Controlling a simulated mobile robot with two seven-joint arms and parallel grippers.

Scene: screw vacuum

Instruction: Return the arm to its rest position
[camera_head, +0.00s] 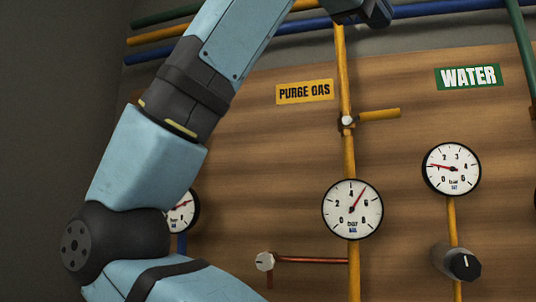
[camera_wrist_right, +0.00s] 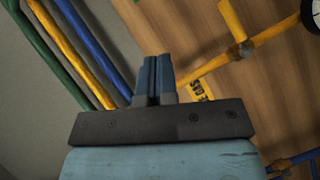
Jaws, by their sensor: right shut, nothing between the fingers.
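My right gripper (camera_wrist_right: 153,62) shows in the right wrist view with its two fingers side by side, shut and empty. In the head view a dark part at the right gripper's end (camera_head: 365,10) is cut off by the top edge, near the pipes. A light blue arm of mine fills the left of the head view. It bends at a dark elbow and rises out of the frame at the top. My left gripper is not in view.
A wooden panel (camera_head: 270,150) carries a yellow pipe (camera_head: 341,80) with a yellow valve handle (camera_head: 380,114), a PURGE GAS label (camera_head: 304,92), a WATER label (camera_head: 468,76), gauges (camera_head: 352,209) (camera_head: 451,168) and a dark knob (camera_head: 464,266). Coloured pipes (camera_head: 160,37) run along the top.

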